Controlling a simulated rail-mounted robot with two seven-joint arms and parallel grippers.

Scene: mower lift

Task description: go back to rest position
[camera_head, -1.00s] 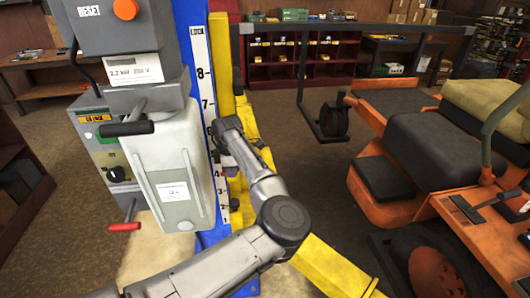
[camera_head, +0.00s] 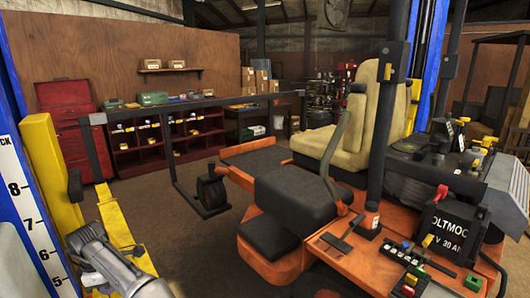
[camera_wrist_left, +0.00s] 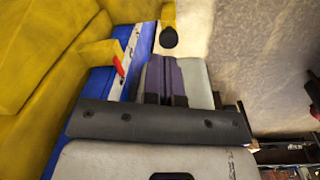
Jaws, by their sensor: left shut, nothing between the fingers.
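My left arm (camera_head: 110,265) enters the head view at the lower left, in front of the yellow lift part and beside the blue lift post (camera_head: 28,160) with its number scale. Its fingertips are not clear there. In the left wrist view my left gripper (camera_wrist_left: 165,68) is shut and empty, its fingers together above the dark gripper bar. It is close to the yellow lift part (camera_wrist_left: 50,50) and the blue post. My right gripper is in neither view.
An orange mower (camera_head: 270,262) with a beige seat (camera_head: 350,125) fills the right. A black battery box (camera_head: 455,233) sits on it. A red shelf (camera_head: 150,150) and a red tool chest (camera_head: 65,100) stand behind. Floor between shelf and mower is partly open.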

